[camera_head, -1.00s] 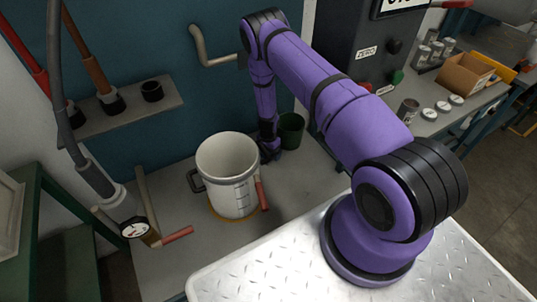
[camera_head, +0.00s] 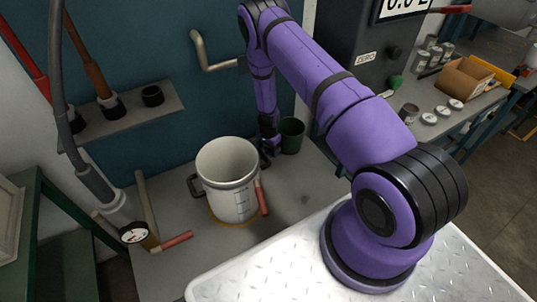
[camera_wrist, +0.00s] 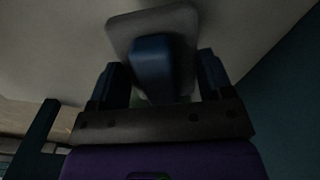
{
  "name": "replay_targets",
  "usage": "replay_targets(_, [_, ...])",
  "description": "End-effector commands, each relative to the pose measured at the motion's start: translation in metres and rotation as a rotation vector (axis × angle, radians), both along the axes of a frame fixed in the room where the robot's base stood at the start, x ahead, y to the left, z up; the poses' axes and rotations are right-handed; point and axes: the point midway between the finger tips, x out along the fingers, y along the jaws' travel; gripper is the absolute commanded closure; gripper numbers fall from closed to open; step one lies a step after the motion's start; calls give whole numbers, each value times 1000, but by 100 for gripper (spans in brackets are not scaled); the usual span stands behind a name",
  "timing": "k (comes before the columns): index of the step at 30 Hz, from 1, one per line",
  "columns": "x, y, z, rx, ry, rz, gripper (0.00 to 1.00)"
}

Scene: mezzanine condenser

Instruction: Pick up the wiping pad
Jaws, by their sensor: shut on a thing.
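The wiping pad shows in the wrist view as a flat grey plate (camera_wrist: 183,22) with a blue handle (camera_wrist: 152,68). The handle sits between the two fingers of my gripper (camera_wrist: 160,82), which is shut on it. In the head view my gripper (camera_head: 267,152) is low over the grey bench, just behind and right of the white pot. The pad is mostly hidden by the pot there, and I cannot tell its gap to the bench.
The white pot (camera_head: 229,188) stands close in front of my gripper. A dark green cup (camera_head: 291,136) stands just to its right. A bent pipe (camera_head: 205,56) juts from the blue wall above.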

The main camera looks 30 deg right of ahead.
Motion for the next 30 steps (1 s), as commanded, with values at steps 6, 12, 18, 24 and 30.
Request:
replay_targets(6, [1,0,38,-1,-2,2,54])
replay_targets(12, [0,0,70,-1,-2,1,54])
replay_targets(18, [0,0,100,-1,-1,1,54])
replay_targets(24, [0,-1,122,-1,0,1,54])
replay_targets(30, [0,0,129,-1,1,1,54])
